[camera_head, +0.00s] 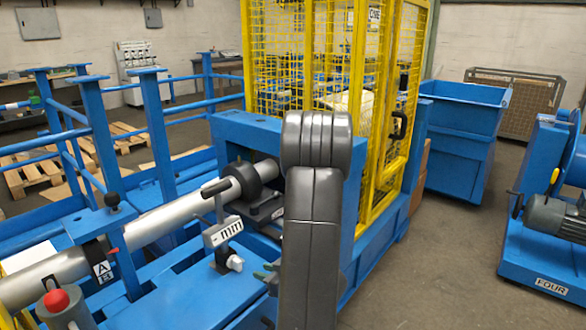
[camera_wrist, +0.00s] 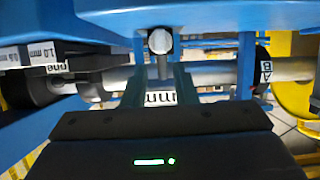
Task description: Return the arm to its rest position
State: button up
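My dark grey arm stands upright in the middle of the head view and covers part of the blue machine frame. My gripper shows in the wrist view (camera_wrist: 158,82) with its two teal fingers apart. In the head view, teal finger parts (camera_head: 267,277) show at the arm's left edge, beside the machine.
A silver shaft (camera_head: 155,222) with a black collar crosses the blue frame. A yellow mesh cage (camera_head: 300,60) stands behind. A blue bin (camera_head: 462,130) and open floor lie right.

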aim_at(241, 265)
jog(key=b+x, duration=0.1)
jog(key=x, duration=1)
jog(key=shift+w+f, duration=0.1)
jog(key=shift+f, duration=0.05)
jog(key=p+v, duration=0.2)
jog(key=v, duration=1.2)
jog(key=b+x, duration=0.2)
jog(key=x, duration=1.1)
jog(key=shift+w+a+f, duration=0.1)
jog(key=shift+a, duration=0.25)
jog(key=shift+w+a+p, duration=0.15)
jog(key=shift+w+p, duration=0.05)
jog(key=shift+p, duration=0.35)
jog(key=shift+m+p, duration=0.5)
jog(key=shift+p, duration=0.45)
jog(key=shift+m+g+y+p, duration=0.4)
jog(key=shift+m+g+p, duration=0.2)
jog(key=shift+p, duration=0.65)
jog(key=shift+w+d+m+y+p, duration=0.1)
jog(key=shift+d+m+y+p, duration=0.15)
jog(key=shift+m+p, duration=0.6)
jog(key=shift+n+g, duration=0.25)
jog(key=shift+g, duration=0.05)
